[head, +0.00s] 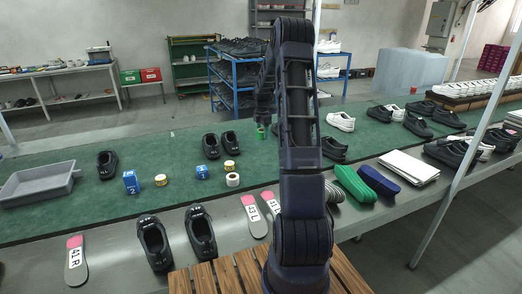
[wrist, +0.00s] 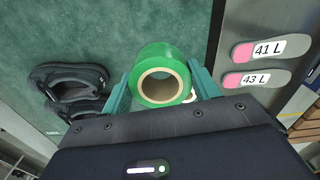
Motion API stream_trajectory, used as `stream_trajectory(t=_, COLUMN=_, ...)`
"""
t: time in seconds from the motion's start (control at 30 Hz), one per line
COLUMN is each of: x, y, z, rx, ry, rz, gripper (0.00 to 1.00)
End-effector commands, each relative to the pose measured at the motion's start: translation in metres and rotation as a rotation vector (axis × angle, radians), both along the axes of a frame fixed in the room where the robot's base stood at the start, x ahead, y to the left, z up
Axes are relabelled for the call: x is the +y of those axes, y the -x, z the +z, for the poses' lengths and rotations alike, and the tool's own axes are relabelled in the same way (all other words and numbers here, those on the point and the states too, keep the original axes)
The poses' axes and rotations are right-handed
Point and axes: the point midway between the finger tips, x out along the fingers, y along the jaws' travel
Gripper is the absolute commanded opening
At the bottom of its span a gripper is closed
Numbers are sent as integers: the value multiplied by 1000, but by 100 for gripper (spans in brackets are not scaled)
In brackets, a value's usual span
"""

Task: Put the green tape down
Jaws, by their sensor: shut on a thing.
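The green tape (wrist: 165,54) is a roll with a tan core, held between the two fingers of my gripper (wrist: 161,86) in the wrist view. The fingers press on it from both sides. In the head view the green tape (head: 261,134) shows small beside my arm, below my gripper (head: 262,124). It is over the green mat (head: 120,205); I cannot tell whether it touches the mat. A small white thing partly shows behind the roll in the wrist view, mostly hidden.
Black shoes (head: 211,146) stand farther back. A grey tray (head: 38,185) is at the left. Insoles (head: 76,262) lie on the front metal strip. Bare mat lies between these.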

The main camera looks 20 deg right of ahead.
Motion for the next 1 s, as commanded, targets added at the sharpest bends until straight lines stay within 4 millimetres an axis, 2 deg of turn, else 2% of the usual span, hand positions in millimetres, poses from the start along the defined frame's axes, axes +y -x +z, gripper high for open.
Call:
stream_trajectory(t=0.3, x=49, y=59, z=5, rx=0, ry=-1, rz=135, gripper=37)
stream_trajectory(t=0.47, x=61, y=72, z=-1, rx=1, ry=1, rz=172, gripper=37)
stream_trajectory(t=0.57, x=62, y=74, z=-15, rx=2, ry=1, rz=176, gripper=37)
stream_trajectory(t=1.0, x=62, y=74, z=-111, rx=3, ry=1, rz=175, gripper=37)
